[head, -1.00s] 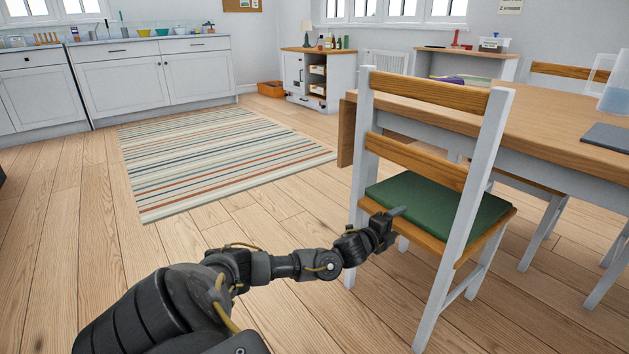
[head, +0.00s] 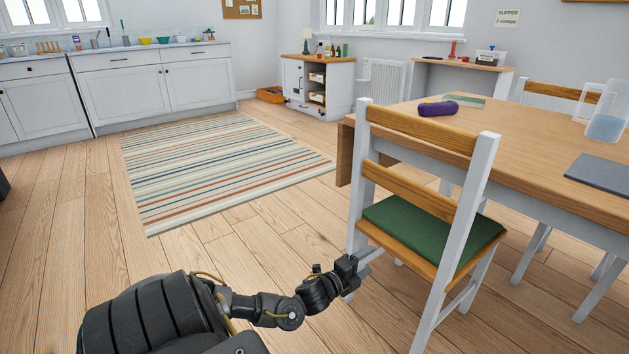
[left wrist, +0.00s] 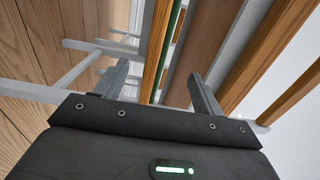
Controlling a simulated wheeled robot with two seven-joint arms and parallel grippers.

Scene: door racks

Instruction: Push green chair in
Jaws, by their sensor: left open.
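The green chair (head: 425,232) has a white frame, wooden back slats and a green seat cushion. It stands upright with its back toward me, at the near side of the wooden table (head: 533,137). My left gripper (head: 370,258) is open, low beside the chair's left back post, just below seat height. In the left wrist view the open fingers of my gripper (left wrist: 162,88) point toward the chair, with the wooden seat edge (left wrist: 156,45) and a green strip of cushion showing between them. I cannot tell whether they touch it. My right gripper is not in view.
A striped rug (head: 225,165) lies on the floor to the left. A purple case (head: 438,108), a jug (head: 606,120) and a grey slab (head: 603,180) are on the table. Another chair (head: 556,92) stands on its far side. The floor left of the chair is clear.

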